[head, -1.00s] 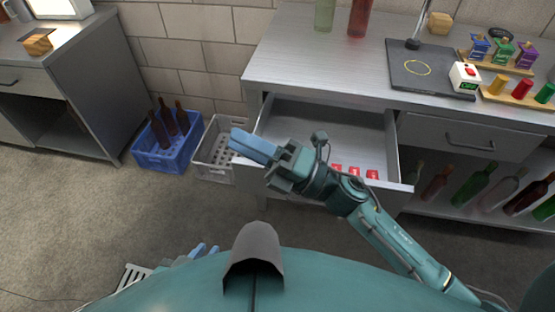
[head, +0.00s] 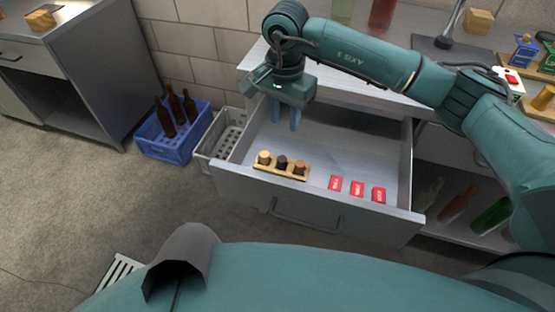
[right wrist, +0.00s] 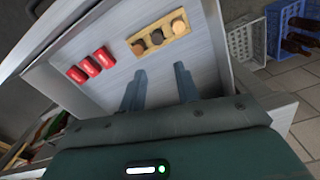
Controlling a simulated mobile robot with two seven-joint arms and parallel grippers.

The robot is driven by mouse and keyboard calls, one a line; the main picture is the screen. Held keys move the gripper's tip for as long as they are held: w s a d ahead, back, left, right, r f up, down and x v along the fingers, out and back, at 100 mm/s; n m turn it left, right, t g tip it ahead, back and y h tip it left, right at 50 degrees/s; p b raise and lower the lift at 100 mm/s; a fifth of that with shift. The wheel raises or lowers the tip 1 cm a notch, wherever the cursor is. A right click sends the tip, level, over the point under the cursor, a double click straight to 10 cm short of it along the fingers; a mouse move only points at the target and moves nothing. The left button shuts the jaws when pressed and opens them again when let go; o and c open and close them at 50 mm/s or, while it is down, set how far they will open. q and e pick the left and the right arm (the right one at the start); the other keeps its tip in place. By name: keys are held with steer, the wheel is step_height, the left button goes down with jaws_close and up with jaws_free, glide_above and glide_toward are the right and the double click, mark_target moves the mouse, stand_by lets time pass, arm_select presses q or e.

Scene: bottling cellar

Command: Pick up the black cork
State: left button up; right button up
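The black cork (head: 282,162) stands in the middle of a small wooden rack (head: 271,170) in the open drawer. A pale cork (head: 264,157) is on its left and a brown cork (head: 299,167) on its right. My right gripper (head: 284,115) hangs over the back left part of the drawer, behind the rack, with its fingers pointing down. In the right wrist view its fingers (right wrist: 160,86) are apart with nothing between them. The black cork (right wrist: 157,38) shows beyond the fingertips, clear of them. My left gripper is out of view.
The drawer (head: 320,206) also holds several red labelled pieces (head: 357,188) on its right. A grey crate (head: 224,135) and a blue crate (head: 172,145) with bottles stand on the floor at left. The worktop is above the drawer. The drawer's middle is clear.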

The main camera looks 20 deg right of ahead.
step_height(320, 180, down, 7)
glide_above(282, 170)
steer(key=shift+f+p, duration=0.3)
steer(key=shift+f, duration=2.2)
steer(key=shift+c, duration=0.2)
jaws_close()
